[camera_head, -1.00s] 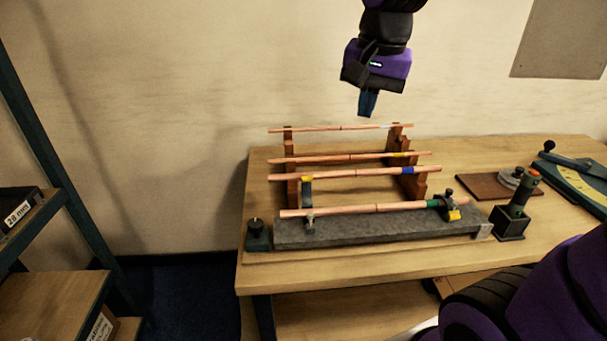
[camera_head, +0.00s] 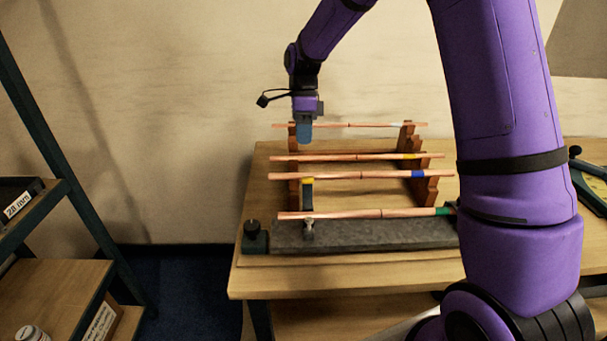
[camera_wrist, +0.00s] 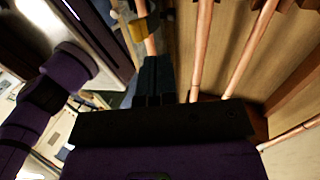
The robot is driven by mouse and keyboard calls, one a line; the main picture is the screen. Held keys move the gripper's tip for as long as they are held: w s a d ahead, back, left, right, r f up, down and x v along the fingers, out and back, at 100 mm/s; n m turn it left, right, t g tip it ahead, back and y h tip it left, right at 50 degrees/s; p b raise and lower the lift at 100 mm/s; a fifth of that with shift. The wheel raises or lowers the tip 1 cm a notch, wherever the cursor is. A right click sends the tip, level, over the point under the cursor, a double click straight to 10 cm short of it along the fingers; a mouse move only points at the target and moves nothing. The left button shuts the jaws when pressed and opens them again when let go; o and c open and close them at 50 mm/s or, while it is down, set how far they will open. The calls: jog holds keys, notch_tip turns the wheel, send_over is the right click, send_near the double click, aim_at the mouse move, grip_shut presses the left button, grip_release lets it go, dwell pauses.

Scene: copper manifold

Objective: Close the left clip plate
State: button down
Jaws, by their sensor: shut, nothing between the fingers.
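The left clip (camera_head: 309,228) sits near the left end of the grey stone block (camera_head: 380,236). Its dark plate (camera_head: 308,195) stands upright with a yellow tip, so it is open. A copper pipe with a green band (camera_head: 345,214) lies along the block through this clip. My gripper (camera_head: 304,138) is shut and empty, pointing down above the rack's left end, behind and above the plate and apart from it. In the wrist view the shut fingers (camera_wrist: 154,68) point toward a yellow piece (camera_wrist: 137,29) beside a pipe. The right clip is hidden behind my arm.
Wooden rack uprights (camera_head: 411,188) carry several copper pipes behind the block. A green tool (camera_head: 590,185) lies at the far right of the bench. A shelf (camera_head: 50,290) stands at left.

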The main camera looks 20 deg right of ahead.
aim_at(307, 190)
jog(key=shift+m, duration=0.3)
jog(key=x, duration=0.7)
jog(key=w+x, duration=0.1)
jog(key=x, duration=0.3)
jog(key=shift+a+f, duration=0.1)
jog(key=shift+s+t, duration=0.15)
jog(key=shift+t, duration=0.15)
